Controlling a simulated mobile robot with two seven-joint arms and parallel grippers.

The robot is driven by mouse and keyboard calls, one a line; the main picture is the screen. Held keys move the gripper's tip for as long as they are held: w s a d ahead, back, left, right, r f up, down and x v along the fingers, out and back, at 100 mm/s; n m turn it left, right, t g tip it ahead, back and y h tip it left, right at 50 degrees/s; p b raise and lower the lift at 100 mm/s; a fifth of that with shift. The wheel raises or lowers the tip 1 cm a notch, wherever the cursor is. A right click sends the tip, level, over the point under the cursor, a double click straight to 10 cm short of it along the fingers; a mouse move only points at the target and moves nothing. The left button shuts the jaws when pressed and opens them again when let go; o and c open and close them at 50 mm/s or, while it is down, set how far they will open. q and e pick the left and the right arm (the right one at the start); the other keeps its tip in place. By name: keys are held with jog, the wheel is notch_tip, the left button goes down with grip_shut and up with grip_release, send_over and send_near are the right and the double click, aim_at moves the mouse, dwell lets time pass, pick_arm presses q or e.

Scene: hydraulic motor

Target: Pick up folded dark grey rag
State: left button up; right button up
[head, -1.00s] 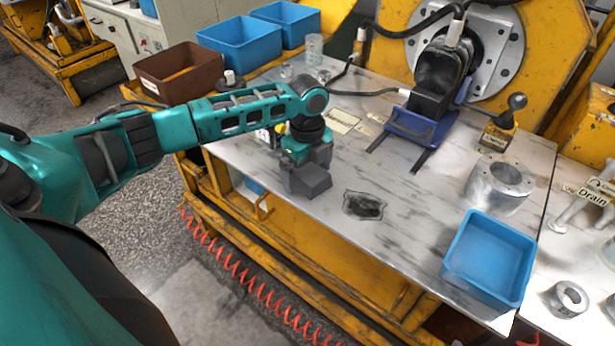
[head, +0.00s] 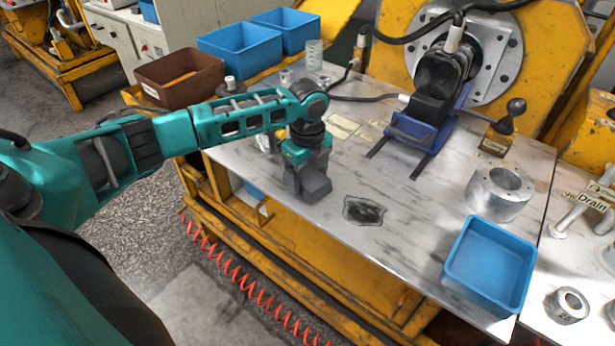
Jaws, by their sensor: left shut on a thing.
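My left gripper (head: 308,166) is over the near left part of the metal tabletop (head: 400,240), pointing down. It is shut on a dark grey, block-like thing (head: 316,187), which I take to be the folded rag. The fingertips are largely hidden, and I cannot tell whether the rag touches the tabletop. To its right, a dark, shiny, irregular patch (head: 364,210) that looks like an oil puddle lies on the tabletop, apart from the gripper. My right gripper is not in view.
A blue bin (head: 456,262) and a metal cylinder (head: 484,200) stand on the right. A black motor (head: 436,75) is at the back by a blue stand (head: 420,130). A brown box (head: 180,92) and blue bins (head: 238,62) are back left.

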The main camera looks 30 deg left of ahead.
aim_at(308, 175)
pick_arm(q)
notch_tip(308, 175, up, 8)
jog(key=shift+f+p, duration=0.1)
jog(key=shift+p, duration=0.9)
notch_tip(308, 175, up, 12)
jog(key=p, duration=0.2)
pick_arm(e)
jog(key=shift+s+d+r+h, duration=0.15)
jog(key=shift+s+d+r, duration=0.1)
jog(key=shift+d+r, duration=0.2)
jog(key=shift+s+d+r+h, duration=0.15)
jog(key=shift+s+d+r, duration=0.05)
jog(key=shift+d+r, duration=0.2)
